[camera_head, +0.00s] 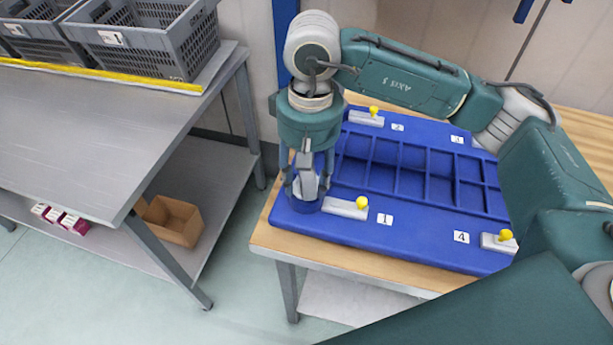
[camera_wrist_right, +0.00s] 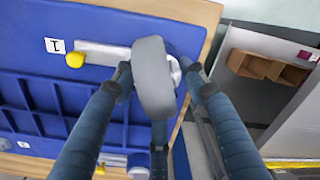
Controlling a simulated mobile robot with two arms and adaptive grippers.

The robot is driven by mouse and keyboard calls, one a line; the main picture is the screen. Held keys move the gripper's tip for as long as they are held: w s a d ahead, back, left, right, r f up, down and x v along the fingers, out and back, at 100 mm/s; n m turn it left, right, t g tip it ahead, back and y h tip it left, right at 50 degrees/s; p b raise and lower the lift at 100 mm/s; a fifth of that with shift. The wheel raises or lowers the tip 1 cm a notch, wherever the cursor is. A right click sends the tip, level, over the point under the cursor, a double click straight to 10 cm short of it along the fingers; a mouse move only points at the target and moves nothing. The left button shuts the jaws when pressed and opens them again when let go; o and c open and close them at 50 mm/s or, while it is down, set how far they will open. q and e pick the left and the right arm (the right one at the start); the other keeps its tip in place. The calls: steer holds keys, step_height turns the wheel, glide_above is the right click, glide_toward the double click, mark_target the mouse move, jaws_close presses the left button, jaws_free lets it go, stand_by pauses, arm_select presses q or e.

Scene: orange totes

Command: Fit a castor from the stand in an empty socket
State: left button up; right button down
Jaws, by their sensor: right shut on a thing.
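A large blue base (camera_head: 330,224) with ribbed recesses lies on the wooden table. Its corners bear number labels and grey levers with yellow knobs. My right gripper (camera_head: 307,188) points down at the corner by label 1 (camera_head: 385,219). It is shut on a grey castor (camera_head: 308,172); the castor's wheel (camera_wrist_right: 152,78) shows between the fingers in the right wrist view. A round blue socket rim (camera_head: 303,206) shows right below the fingers. I cannot tell whether the castor is seated in it. The lever (camera_head: 345,208) of corner 1 lies just right of the fingers. My left gripper is out of view.
More levers stand at label 2 (camera_head: 366,118) and label 4 (camera_head: 497,243). My right arm covers part of the base near label 3 (camera_head: 457,139). A metal bench (camera_head: 120,130) with grey crates (camera_head: 150,45) stands at left, with a cardboard box (camera_head: 172,220) on its lower shelf.

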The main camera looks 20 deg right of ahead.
steer(key=shift+f+b, duration=0.15)
steer(key=shift+b, duration=0.2)
stand_by(0.5)
steer(key=c, duration=0.9)
jaws_free()
step_height(320, 180, up, 12)
steer(key=shift+d, duration=0.15)
